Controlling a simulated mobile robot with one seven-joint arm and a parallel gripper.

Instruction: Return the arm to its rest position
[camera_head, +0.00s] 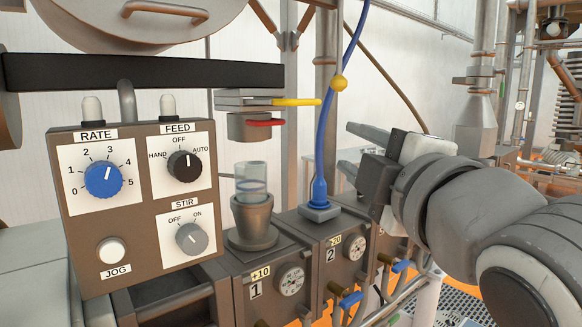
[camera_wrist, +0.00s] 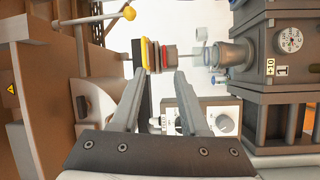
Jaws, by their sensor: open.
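My gripper (camera_head: 362,146) is open and empty in the head view, to the right of the blue hose (camera_head: 322,130) and above the machine's front modules. My arm (camera_head: 470,205) reaches in from the lower right. In the wrist view my gripper (camera_wrist: 155,78) has its two fingers apart with nothing between the tips. Beyond the fingertips are the yellow and red levers of the feeder outlet (camera_wrist: 155,56) and a grey cup (camera_wrist: 226,55). The fingers touch nothing that I can see.
The control panel (camera_head: 140,205) with RATE, FEED and STIR knobs stands at the left. A clear tube (camera_head: 250,178) sits in the grey cup on module 1. A yellow ball (camera_head: 339,83) is on the hose line. Pipes and frames fill the back right.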

